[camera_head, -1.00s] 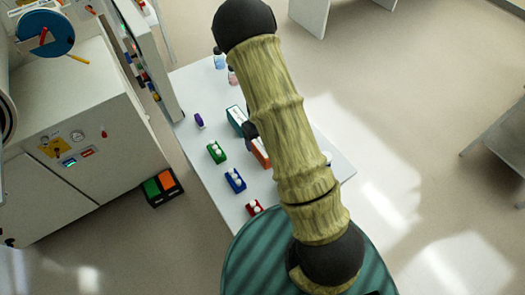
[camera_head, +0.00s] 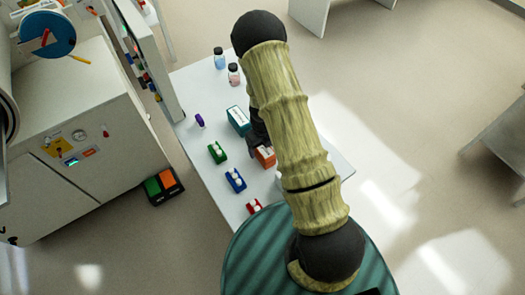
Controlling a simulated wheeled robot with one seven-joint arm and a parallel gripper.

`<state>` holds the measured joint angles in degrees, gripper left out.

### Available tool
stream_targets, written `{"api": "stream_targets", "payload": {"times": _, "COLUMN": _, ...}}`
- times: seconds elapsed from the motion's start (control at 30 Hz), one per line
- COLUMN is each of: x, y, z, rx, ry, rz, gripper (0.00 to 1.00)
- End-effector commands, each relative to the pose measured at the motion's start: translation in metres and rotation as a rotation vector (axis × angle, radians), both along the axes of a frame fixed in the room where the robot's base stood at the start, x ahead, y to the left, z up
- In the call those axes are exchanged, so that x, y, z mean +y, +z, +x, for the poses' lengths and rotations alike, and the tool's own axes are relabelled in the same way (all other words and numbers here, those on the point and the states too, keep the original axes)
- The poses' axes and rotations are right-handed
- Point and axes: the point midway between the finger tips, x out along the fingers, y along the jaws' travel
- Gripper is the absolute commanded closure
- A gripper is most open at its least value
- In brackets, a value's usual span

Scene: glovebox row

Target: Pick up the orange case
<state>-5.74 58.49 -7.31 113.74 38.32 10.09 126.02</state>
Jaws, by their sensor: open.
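The orange case (camera_head: 265,157) is a small box with a pale label, lying on the white table (camera_head: 205,95). My arm covers its right part. My gripper (camera_head: 257,142) is a dark shape beside my arm, just behind the case. It is open, but its fingertips are mostly hidden by my arm. I cannot tell whether it touches the case.
A teal box (camera_head: 238,121) stands close behind the case. Green (camera_head: 217,153), blue (camera_head: 235,180) and red (camera_head: 254,206) holders line the left side, with a purple item (camera_head: 199,120). Two bottles (camera_head: 234,74) stand at the back. A panel (camera_head: 150,65) rises at the left edge.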

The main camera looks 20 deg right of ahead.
Motion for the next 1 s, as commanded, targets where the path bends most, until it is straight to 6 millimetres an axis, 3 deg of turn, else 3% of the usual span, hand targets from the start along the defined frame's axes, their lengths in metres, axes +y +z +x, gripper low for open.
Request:
{"api": "stream_targets", "payload": {"times": 0.17, "x": 0.000, "y": 0.000, "z": 0.000, "rx": 0.000, "ry": 0.000, "rz": 0.000, "gripper": 0.29}}
{"api": "stream_targets", "payload": {"times": 0.43, "x": 0.000, "y": 0.000, "z": 0.000, "rx": 0.000, "ry": 0.000, "rz": 0.000, "gripper": 0.82}}
{"api": "stream_targets", "payload": {"times": 0.77, "x": 0.000, "y": 0.004, "z": 0.000, "rx": -0.001, "ry": 0.001, "rz": -0.001, "gripper": 0.82}}
{"api": "stream_targets", "payload": {"times": 1.0, "x": 0.001, "y": 0.032, "z": 0.001, "rx": -0.005, "ry": 0.003, "rz": -0.002, "gripper": 0.82}}
